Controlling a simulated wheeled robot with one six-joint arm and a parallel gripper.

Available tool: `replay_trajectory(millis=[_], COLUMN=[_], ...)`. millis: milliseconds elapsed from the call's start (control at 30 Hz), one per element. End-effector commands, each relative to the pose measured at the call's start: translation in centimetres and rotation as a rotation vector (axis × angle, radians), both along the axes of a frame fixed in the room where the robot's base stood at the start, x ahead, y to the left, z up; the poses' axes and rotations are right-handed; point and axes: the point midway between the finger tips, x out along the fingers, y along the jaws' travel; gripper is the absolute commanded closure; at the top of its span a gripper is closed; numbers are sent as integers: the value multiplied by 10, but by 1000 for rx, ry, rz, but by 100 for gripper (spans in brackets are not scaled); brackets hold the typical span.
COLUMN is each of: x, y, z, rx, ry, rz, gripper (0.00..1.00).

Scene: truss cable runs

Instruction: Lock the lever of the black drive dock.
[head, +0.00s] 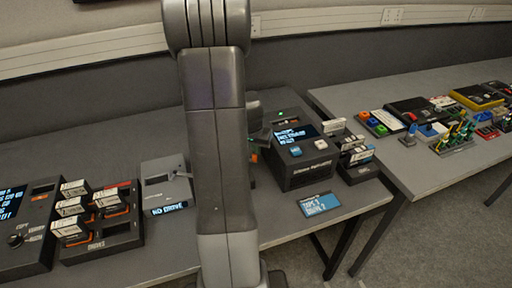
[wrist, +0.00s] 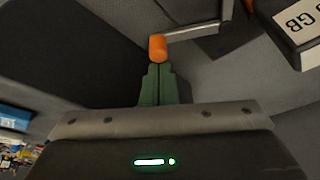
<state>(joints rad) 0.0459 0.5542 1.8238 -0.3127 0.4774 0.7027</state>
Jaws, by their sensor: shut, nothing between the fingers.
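In the wrist view a lever shows as a grey rod (wrist: 195,32) with an orange knob (wrist: 158,47) on its end. My gripper (wrist: 160,68) has its green fingers shut together with nothing between them. The fingertips are right at the orange knob; I cannot tell whether they touch it. In the head view my arm covers most of the place where the lever stands. A small orange spot (head: 254,157) shows beside the arm, probably the knob. The black drive dock is mostly hidden there, and I cannot read the lever's position.
A grey dock (head: 168,188) with its own lever stands left of my arm. A black duplicator box (head: 300,160) stands close on the right. A label-bearing block (wrist: 298,28) is at the wrist view's upper right. A rack of cartridges (head: 105,235) sits far left.

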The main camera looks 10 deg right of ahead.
Motion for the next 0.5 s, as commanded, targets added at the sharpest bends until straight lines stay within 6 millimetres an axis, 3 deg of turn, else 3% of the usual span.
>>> replay_trajectory(millis=[500], x=[-6], y=[1], z=[-1], rx=[-1], ry=[-2], rz=[-78], gripper=[100])
